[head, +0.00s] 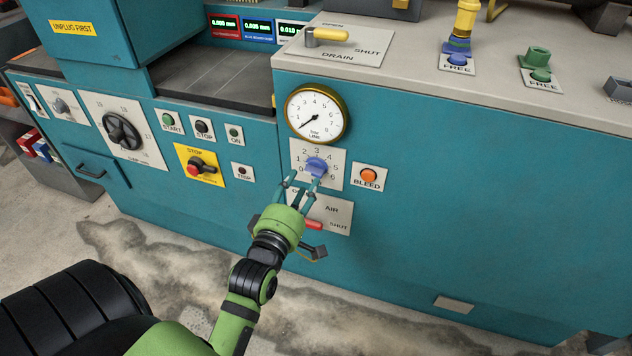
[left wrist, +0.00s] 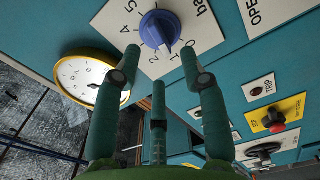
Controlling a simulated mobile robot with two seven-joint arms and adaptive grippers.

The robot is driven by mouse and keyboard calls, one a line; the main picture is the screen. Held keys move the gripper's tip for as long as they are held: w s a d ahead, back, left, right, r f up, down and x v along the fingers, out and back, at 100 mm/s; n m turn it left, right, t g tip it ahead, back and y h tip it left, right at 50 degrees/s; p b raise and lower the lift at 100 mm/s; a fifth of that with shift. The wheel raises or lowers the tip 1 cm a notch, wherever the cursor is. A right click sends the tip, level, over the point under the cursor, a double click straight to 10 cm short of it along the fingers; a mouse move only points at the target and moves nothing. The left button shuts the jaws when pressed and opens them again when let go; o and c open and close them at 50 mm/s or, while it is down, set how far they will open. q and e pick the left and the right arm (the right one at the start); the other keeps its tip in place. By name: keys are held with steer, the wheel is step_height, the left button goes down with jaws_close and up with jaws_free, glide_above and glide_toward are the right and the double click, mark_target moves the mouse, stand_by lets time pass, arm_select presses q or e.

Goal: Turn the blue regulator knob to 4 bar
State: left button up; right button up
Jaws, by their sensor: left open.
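The blue regulator knob (head: 316,166) sits on a white dial plate (head: 334,155) marked with numbers, on the teal machine front. It also shows in the left wrist view (left wrist: 159,29), where its ridge points down the picture toward the low end of the scale. My left gripper (head: 303,183) is open just in front of and below the knob. In the left wrist view its fingers (left wrist: 160,56) are spread, with the knob beyond their tips and nothing between them. I cannot tell whether a tip touches the plate. My right gripper is not in view.
A round line gauge (head: 316,113) above the knob has its needle at the lower left, near zero. An orange bleed button (head: 368,175) is close on the right. The red air handle (head: 313,224) lies just below, partly behind my gripper. A yellow stop switch plate (head: 199,165) is to the left.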

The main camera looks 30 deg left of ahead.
mark_target(310, 172)
arm_select(q)
steer(key=shift+x, duration=1.95)
steer(key=shift+d, duration=0.1)
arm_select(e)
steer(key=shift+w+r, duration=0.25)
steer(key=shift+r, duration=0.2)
arm_select(q)
jaws_close()
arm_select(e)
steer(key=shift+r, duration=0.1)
